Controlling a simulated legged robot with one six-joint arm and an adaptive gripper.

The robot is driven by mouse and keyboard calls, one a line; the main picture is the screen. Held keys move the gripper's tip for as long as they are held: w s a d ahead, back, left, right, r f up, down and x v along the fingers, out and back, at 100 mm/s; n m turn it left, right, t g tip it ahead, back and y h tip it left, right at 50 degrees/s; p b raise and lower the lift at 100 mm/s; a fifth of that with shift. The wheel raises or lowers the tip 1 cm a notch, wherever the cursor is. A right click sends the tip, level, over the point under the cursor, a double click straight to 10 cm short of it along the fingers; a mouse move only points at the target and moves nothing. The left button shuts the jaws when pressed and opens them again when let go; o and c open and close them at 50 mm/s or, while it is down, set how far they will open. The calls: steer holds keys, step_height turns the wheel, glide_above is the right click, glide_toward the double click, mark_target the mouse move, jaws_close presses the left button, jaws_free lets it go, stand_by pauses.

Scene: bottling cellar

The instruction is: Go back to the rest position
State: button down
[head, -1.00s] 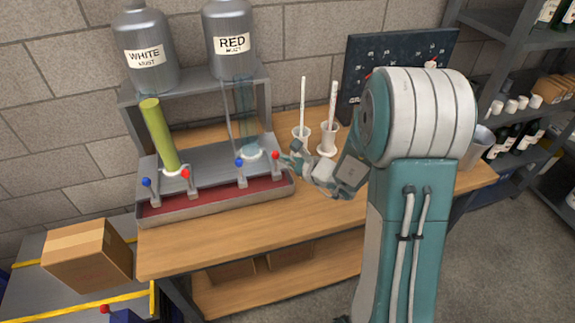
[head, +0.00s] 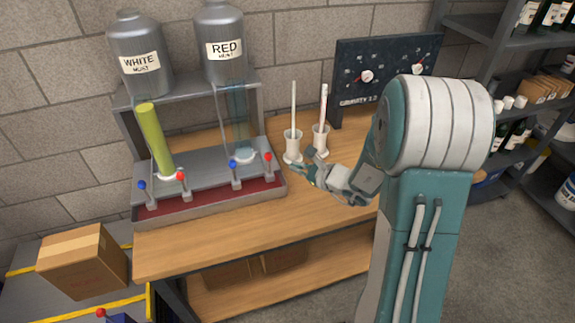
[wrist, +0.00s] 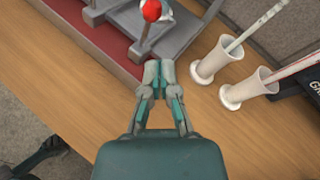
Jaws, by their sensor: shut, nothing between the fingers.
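My gripper (head: 299,169) is above the wooden workbench (head: 230,243), just right of the red-knobbed lever (head: 268,159) at the right end of the filling rig. It is apart from the lever. In the wrist view my gripper (wrist: 158,72) is shut, with its fingertips together and nothing between them. The red knob (wrist: 151,10) shows beyond the fingertips there.
The rig (head: 205,208) holds a yellow-green cylinder (head: 155,137) and a clear one (head: 240,125). White and red must tanks (head: 138,60) stand above. Two white holders (head: 293,145) with sticks stand close behind my gripper. A dark panel (head: 385,60) is at the back. The bench front is clear.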

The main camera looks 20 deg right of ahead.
steer(key=v, duration=0.8)
steer(key=s+a+r+n+g, duration=0.6)
steer(key=s+a+n+g, duration=0.2)
steer(key=s+a+n, duration=0.45)
steer(key=s+d+r+n+h, duration=0.1)
steer(key=s+r+n+h, duration=0.2)
steer(key=n, duration=0.3)
steer(key=s+d+r+n+t+h, duration=0.1)
steer(key=s+r+n+h, duration=0.1)
steer(key=s+n+h, duration=0.2)
steer(key=s+n, duration=0.1)
steer(key=n, duration=0.2)
steer(key=shift+d+r, duration=0.35)
steer(key=shift+r, duration=0.05)
